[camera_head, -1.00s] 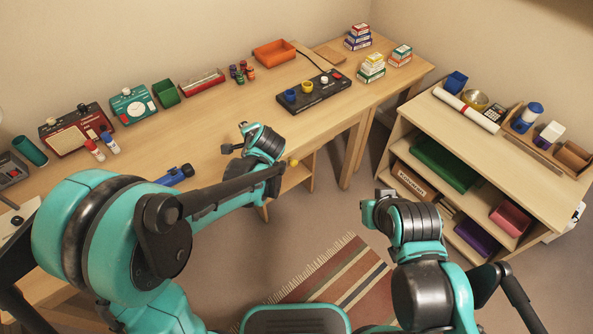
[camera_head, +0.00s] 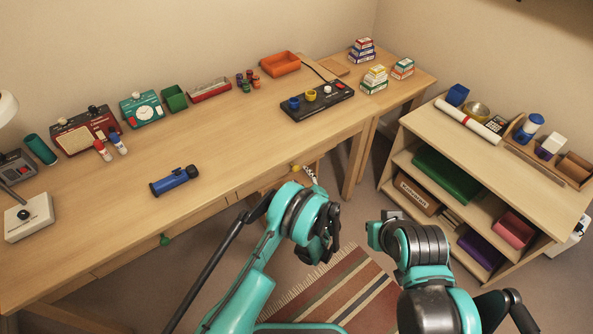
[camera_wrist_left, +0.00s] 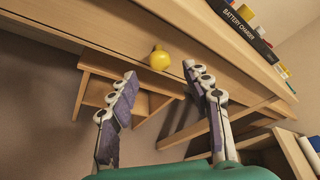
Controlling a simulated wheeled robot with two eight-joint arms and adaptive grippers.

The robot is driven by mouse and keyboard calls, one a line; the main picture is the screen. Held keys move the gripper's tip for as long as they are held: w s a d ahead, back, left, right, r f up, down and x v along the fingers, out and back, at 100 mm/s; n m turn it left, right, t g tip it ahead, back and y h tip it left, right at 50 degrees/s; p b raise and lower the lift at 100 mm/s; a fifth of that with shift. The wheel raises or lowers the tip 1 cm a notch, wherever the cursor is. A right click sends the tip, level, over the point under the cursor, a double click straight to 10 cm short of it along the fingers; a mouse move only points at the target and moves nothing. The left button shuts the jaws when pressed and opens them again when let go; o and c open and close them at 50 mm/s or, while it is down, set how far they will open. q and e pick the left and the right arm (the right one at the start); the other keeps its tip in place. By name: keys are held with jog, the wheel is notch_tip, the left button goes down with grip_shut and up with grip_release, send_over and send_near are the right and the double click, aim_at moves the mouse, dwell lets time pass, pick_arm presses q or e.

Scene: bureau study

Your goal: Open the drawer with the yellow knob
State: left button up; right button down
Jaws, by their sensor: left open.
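The yellow knob (camera_head: 295,167) is on the front of a desk drawer (camera_head: 262,183), which looks shut and flush with the desk. My left gripper is at the desk's front edge, with a fingertip (camera_head: 311,175) just right of the knob in the head view; my own wrist hides most of the hand. In the left wrist view, the yellow knob (camera_wrist_left: 159,60) is ahead of the spread fingers of my left gripper (camera_wrist_left: 160,78), roughly between their tips. The fingers are open and empty, with no clear contact. My right arm is folded at the lower right; its gripper cannot be made out.
Another drawer has a green knob (camera_head: 165,239). A blue flashlight (camera_head: 174,180) lies on the desk (camera_head: 225,150), and a black battery charger (camera_head: 318,101) stands farther back. An open shelf unit (camera_head: 480,150) is at the right. A striped rug (camera_head: 340,290) lies on the floor.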

aim_at(297, 170)
pick_arm(q)
jog(key=b+x, duration=0.1)
jog(key=x, duration=0.4)
jog(key=shift+w+a+f+b, duration=0.15)
jog(key=shift+w+b, duration=0.1)
jog(key=shift+b, duration=0.1)
jog(key=shift+w+a, duration=0.2)
jog(key=shift+w, duration=0.35)
grip_shut()
